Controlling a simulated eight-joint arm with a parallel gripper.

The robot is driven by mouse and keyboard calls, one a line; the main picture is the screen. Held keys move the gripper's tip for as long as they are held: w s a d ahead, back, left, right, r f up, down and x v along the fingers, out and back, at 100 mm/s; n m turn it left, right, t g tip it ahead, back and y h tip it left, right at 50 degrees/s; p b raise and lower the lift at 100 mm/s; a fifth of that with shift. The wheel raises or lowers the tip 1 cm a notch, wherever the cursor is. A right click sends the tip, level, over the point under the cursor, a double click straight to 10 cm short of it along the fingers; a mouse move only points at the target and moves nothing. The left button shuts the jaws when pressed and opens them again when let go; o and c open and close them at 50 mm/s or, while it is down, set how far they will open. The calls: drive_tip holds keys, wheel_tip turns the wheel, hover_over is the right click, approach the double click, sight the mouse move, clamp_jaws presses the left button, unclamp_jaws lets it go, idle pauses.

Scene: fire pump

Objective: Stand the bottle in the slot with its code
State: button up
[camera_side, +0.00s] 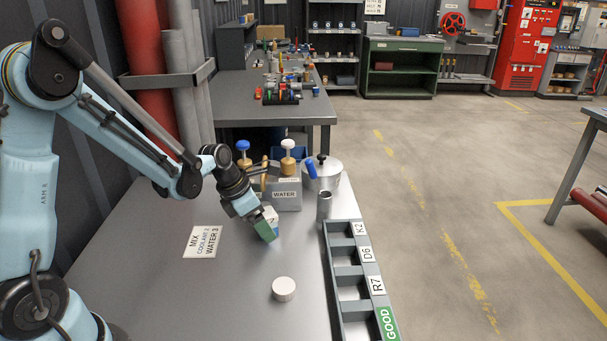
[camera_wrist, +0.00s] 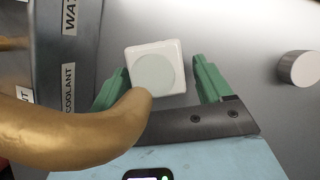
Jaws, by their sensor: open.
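The bottle (camera_wrist: 157,62) is a white square-sided body with a pale round top, seen from above in the wrist view. It stands between the green fingers of my gripper (camera_wrist: 163,84), with gaps visible beside it. In the side view my gripper (camera_side: 264,229) is low over the table and largely hides the bottle (camera_side: 270,213). No code shows on the bottle. The grey slotted rack (camera_side: 333,260) lies to the right, with labels K2 (camera_side: 360,229), D6 (camera_side: 368,254), R7 (camera_side: 377,285) and GOOD (camera_side: 388,323). The slots I can see look empty.
A white round cap-like piece (camera_side: 283,289) lies in front. Behind my gripper stand a WATER-marked dispenser (camera_side: 286,200), a lidded metal pot (camera_side: 322,174) and a metal cylinder (camera_side: 324,206). A brass spout (camera_wrist: 85,128) crosses close to the bottle. A mix sign (camera_side: 203,242) lies left.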

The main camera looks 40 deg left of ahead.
drive_tip(key=c, duration=1.1)
drive_tip(key=shift+s+d, duration=0.75)
drive_tip(key=shift+d, duration=0.6)
drive_tip(key=shift+s+d, duration=0.8)
drive_tip(key=shift+d, duration=0.6)
drive_tip(key=shift+s+d, duration=0.75)
drive_tip(key=shift+d, duration=0.6)
drive_tip(key=shift+c, duration=0.3)
drive_tip(key=o, duration=1.2)
drive_tip(key=shift+v, duration=6.05)
